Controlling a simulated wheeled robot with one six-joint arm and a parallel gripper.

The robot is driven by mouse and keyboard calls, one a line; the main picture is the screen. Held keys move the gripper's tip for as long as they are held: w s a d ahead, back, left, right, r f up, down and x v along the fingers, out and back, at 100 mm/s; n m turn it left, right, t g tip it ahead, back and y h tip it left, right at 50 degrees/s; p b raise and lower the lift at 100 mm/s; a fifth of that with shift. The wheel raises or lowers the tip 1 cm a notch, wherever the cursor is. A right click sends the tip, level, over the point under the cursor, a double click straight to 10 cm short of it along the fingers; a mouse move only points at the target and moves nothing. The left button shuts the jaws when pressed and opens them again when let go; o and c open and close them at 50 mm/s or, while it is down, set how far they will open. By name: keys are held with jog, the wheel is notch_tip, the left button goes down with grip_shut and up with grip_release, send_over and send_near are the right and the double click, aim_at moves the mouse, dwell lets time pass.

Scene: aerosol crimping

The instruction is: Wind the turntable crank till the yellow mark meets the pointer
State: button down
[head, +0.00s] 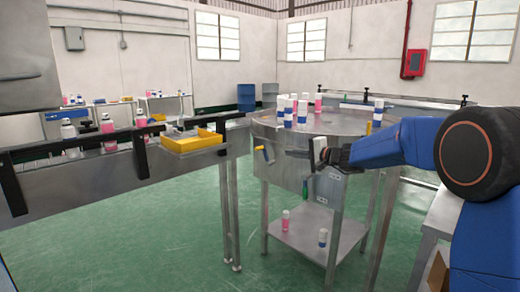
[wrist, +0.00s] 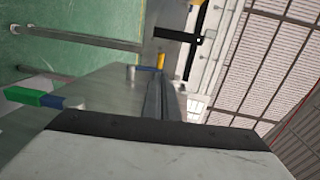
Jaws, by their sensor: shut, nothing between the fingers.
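The round metal turntable (head: 345,121) stands at centre right in the head view, with bottles on top. A lever with yellow and blue parts (head: 265,153) sticks out of its front left side and shows ahead of the fingers in the wrist view (wrist: 161,62). I cannot tell whether it is the crank. A green part (head: 305,188) sits lower on the front; a green and blue handle (wrist: 38,99) shows in the wrist view. My gripper (head: 290,153) is shut and empty, pointing left, apart from the lever. A small yellow patch (head: 369,127) is at the rim; the pointer is not identifiable.
A metal conveyor (head: 90,185) with pink and clear bottles and a yellow tray (head: 190,141) stands left of the turntable. A lower shelf (head: 305,232) under the turntable holds two bottles. The green floor (head: 150,245) in front is clear.

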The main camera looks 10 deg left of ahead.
aim_at(260, 148)
jog(key=x, duration=1.5)
jog(key=shift+w+d, duration=0.1)
jog(key=shift+w, duration=0.4)
